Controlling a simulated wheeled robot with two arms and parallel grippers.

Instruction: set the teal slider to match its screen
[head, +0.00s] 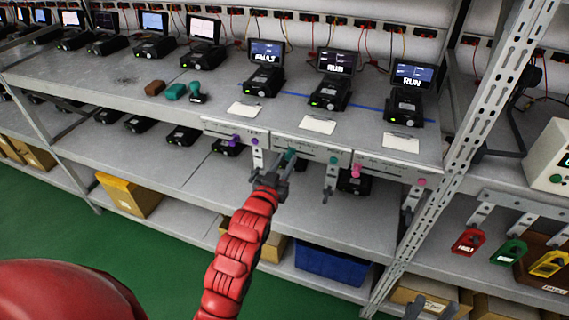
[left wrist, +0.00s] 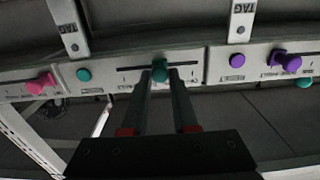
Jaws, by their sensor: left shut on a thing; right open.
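The teal slider (head: 291,153) sits in a slot on the middle front panel (head: 312,152) of the shelf. In the left wrist view the teal slider (left wrist: 160,70) stands near the middle of its slot, between the fingertips. My left gripper (head: 276,176) is shut on it; its fingers (left wrist: 160,85) reach up to the panel. The screen above the middle panel (head: 336,64) reads RUN. My right gripper (head: 432,309) shows only partly at the bottom edge, open and empty.
A purple slider (head: 234,140) is on the left panel, below a FAULT screen (head: 266,54). A pink slider (head: 356,171) is on the right panel, below another RUN screen (head: 412,77).

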